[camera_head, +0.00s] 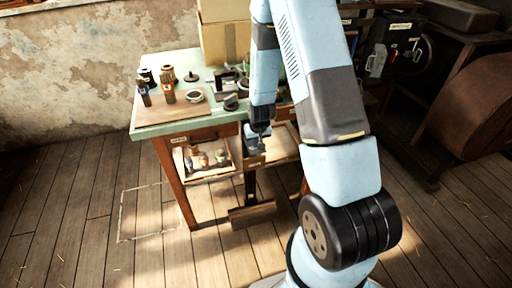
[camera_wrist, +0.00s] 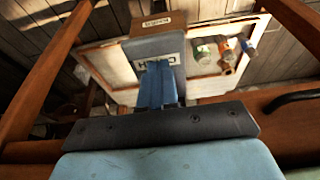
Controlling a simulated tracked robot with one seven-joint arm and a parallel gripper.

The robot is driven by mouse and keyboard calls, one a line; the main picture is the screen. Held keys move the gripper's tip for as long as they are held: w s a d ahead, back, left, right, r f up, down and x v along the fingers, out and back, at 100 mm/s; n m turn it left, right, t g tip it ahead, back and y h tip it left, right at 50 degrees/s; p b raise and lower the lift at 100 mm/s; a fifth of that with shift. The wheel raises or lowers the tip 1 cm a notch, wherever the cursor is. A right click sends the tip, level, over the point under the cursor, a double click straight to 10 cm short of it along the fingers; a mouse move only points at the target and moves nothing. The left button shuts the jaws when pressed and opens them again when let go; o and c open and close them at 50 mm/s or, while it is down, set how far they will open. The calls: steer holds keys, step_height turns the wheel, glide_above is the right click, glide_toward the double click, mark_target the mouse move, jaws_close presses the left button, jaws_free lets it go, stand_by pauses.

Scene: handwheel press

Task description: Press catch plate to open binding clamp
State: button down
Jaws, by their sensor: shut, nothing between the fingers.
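In the wrist view, a grey-blue plate (camera_wrist: 155,46) carries a white label with dark upside-down lettering, partly hidden by my fingers; it seems to be the catch plate. My gripper (camera_wrist: 157,64) is shut and empty, its blue fingertips over the label. I cannot tell whether they touch the plate. In the head view, my gripper (camera_head: 256,134) is at the front edge of the workbench, below its top, and the grey-blue plate (camera_head: 252,145) is only partly visible there. I cannot clearly identify the binding clamp; a black clamp-like frame (camera_head: 228,76) stands on the bench top.
The green-topped workbench (camera_head: 165,114) holds spools, small bottles and a cardboard box (camera_head: 224,42). Small jars (camera_head: 204,158) stand in a tray on its lower shelf. A dark pedal-like bar (camera_head: 252,214) is low under the front. Dark machinery stands at right. The wooden floor at left is clear.

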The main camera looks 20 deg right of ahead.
steer(key=v, duration=1)
steer(key=shift+r, duration=0.35)
steer(key=shift+w, duration=0.1)
stand_by(0.4)
steer(key=s+r+t, duration=0.1)
steer(key=s+r, duration=0.3)
steer(key=r, duration=0.6)
steer(key=s+r, duration=0.4)
steer(key=r, duration=0.6)
steer(key=s+r+t, duration=0.1)
steer(key=s+r, duration=1.2)
steer(key=s, duration=0.4)
steer(key=shift+s+d+r, duration=0.2)
steer(key=shift+s+d, duration=0.2)
steer(key=shift+d, duration=0.05)
